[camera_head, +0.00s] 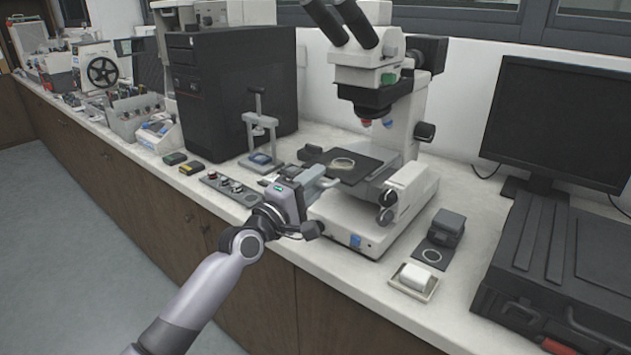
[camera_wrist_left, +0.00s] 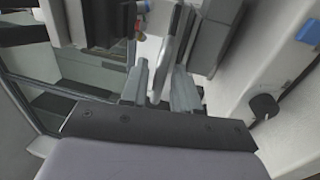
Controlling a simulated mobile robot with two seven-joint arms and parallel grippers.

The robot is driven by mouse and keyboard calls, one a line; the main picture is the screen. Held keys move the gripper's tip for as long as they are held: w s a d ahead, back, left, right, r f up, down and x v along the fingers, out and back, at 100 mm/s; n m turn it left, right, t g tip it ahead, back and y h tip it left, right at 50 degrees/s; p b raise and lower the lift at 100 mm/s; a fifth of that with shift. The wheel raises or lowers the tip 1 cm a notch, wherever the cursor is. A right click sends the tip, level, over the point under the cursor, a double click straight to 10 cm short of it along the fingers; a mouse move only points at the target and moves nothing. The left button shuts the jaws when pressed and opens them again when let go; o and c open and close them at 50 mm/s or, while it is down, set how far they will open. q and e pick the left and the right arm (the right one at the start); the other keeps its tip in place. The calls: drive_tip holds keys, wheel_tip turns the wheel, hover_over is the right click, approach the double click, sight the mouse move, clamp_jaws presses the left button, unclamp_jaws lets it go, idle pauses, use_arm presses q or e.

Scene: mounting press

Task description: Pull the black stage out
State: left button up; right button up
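The black stage (camera_head: 368,168) is a flat dark plate on the white microscope, with a pale ring on top. My left gripper (camera_head: 322,180) is at the stage's near left side, above the microscope base. In the left wrist view its two grey fingers (camera_wrist_left: 160,88) stand apart. A light grey curved bar (camera_wrist_left: 160,65) shows between them; I cannot tell whether they touch it. A dark grey panel (camera_wrist_left: 218,30) lies to their right, possibly part of the stage. My right gripper is not in view.
The microscope (camera_head: 365,75) rises behind the stage. A small press (camera_head: 260,125) and a control strip (camera_head: 230,187) are to the left. A black box (camera_head: 446,228) and a white tray (camera_head: 414,281) sit to the right. A monitor (camera_head: 560,115) stands at the far right.

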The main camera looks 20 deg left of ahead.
use_arm(q)
drive_tip(key=v, duration=0.6)
drive_tip(key=shift+s, duration=0.3)
drive_tip(key=shift+a+f, duration=0.1)
drive_tip(key=s+d+f+m+g+y, duration=0.1)
drive_tip(key=s+f+m+g, duration=0.3)
drive_tip(key=s+f+m, duration=0.4)
drive_tip(key=s+d+f+m+g+y, duration=0.1)
drive_tip(key=s+f+m+g+y, duration=0.2)
drive_tip(key=s+f+m, duration=0.5)
drive_tip(key=s+f+g, duration=0.1)
drive_tip(key=s+f, duration=1)
drive_tip(key=f, duration=0.3)
drive_tip(key=shift+s+f+y+p, duration=0.3)
drive_tip(key=shift+s+f+p, duration=0.05)
